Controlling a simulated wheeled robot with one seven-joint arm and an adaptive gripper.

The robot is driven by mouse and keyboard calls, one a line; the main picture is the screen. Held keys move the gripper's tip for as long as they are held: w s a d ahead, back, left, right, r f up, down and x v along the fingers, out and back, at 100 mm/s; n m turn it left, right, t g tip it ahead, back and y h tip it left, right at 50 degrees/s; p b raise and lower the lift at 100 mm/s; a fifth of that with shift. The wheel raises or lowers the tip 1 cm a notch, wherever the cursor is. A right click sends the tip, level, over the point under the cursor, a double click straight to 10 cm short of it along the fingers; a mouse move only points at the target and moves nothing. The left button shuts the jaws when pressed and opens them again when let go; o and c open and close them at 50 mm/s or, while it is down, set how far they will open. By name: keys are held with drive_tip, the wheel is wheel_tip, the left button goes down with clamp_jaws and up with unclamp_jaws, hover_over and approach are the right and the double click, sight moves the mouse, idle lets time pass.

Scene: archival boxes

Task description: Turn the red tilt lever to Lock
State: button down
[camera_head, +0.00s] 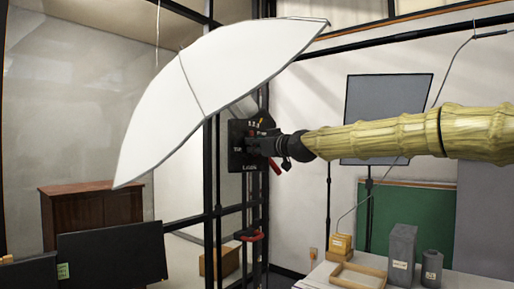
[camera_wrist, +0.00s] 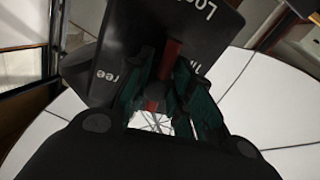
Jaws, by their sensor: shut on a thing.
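The black control plate (camera_head: 236,150) is mounted on a dark upright behind the white umbrella, with small white lettering. In the wrist view the plate (camera_wrist: 95,85) shows "Free" at left, "Lock" at the top and part of "Tilt" at right. The red tilt lever (camera_wrist: 173,58) stands between the dark green fingers of my gripper (camera_wrist: 165,100), which are shut on it. Its tip lies between the "Free" and "Lock" words. In the head view my gripper (camera_head: 265,146) is against the plate and hides the lever's pivot. A red piece (camera_head: 275,167) shows below the gripper; I cannot tell whether it is this lever.
The large white umbrella (camera_head: 200,85) spreads left of and above the gripper. A red-and-black handle (camera_head: 248,235) is on the stand below. A table at lower right holds grey containers (camera_head: 402,254) and a wooden frame (camera_head: 357,276).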

drive_tip(key=shift+s+a+f+m+t+b, duration=0.15)
drive_tip(key=shift+m+b, duration=0.25)
drive_tip(key=shift+m, duration=0.2)
drive_tip(key=shift+w+a+m+t+b, duration=0.15)
drive_tip(key=shift+m+b, duration=0.2)
drive_tip(key=shift+m, duration=0.25)
drive_tip(key=shift+s+d, duration=0.1)
drive_tip(key=c, duration=1.5)
unclamp_jaws()
drive_tip(key=shift+o, duration=0.2)
drive_tip(key=v, duration=1.2)
